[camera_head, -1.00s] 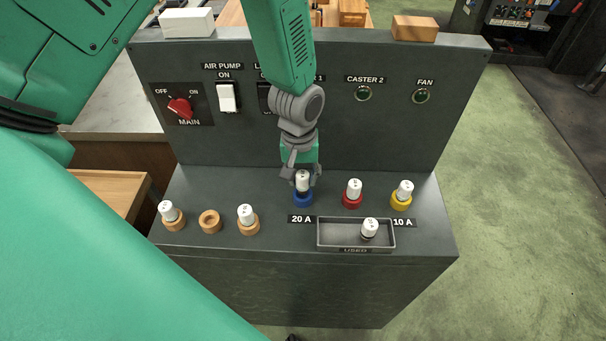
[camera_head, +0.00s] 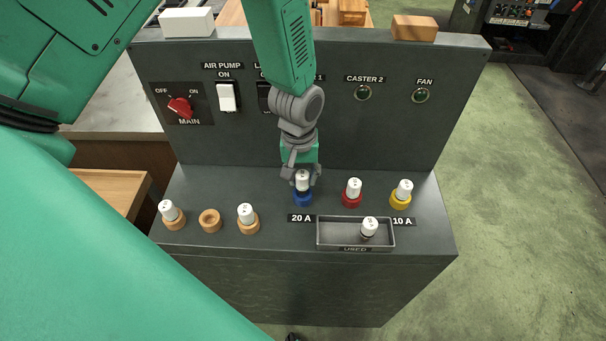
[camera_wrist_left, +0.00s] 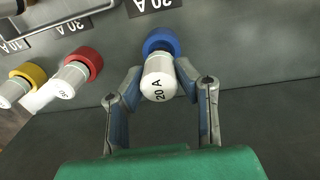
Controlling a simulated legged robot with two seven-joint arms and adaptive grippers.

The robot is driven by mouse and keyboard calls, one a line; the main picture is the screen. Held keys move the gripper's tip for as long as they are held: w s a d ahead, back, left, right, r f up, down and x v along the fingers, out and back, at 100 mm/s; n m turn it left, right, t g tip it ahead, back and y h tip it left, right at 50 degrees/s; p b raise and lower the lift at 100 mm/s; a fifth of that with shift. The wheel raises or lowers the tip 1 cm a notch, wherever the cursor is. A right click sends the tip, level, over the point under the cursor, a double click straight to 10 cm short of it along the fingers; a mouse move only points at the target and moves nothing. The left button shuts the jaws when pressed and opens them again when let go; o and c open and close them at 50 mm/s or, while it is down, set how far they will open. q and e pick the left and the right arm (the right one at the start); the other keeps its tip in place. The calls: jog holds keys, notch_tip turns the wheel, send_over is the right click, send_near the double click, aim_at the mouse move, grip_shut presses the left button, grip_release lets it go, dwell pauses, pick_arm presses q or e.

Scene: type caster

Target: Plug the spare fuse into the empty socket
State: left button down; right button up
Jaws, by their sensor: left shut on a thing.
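My left gripper (camera_head: 302,176) is shut on a white fuse (camera_head: 303,183) at the blue socket (camera_head: 303,199). In the left wrist view, the fuse (camera_wrist_left: 159,80) is marked 20 A and stands at the blue socket (camera_wrist_left: 161,40), with a finger on each side. Whether it is fully seated cannot be told. White fuses also stand in the red socket (camera_head: 352,200) and the yellow socket (camera_head: 400,202). At the left, one wooden ring (camera_head: 210,221) is empty, between two rings holding fuses (camera_head: 168,210) (camera_head: 246,213). My right gripper is not in view.
A grey tray marked USED (camera_head: 335,233) holds one fuse (camera_head: 369,227) at the panel's front. The upright panel behind carries a red MAIN knob (camera_head: 180,107), a white air pump switch (camera_head: 226,97) and round indicators. A white block (camera_head: 187,21) and a wooden block (camera_head: 415,28) lie on top.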

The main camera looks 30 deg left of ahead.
aim_at(300, 174)
pick_arm(q)
jog(key=shift+f+b, duration=0.7)
jog(key=shift+f, duration=0.5)
jog(key=c, duration=1.1)
grip_release()
jog(key=shift+c, duration=0.2)
jog(key=shift+r, duration=0.25)
jog(key=r, duration=1.1)
jog(key=shift+s+a+r, duration=0.1)
jog(key=shift+a+r, duration=0.1)
jog(key=shift+f, duration=0.1)
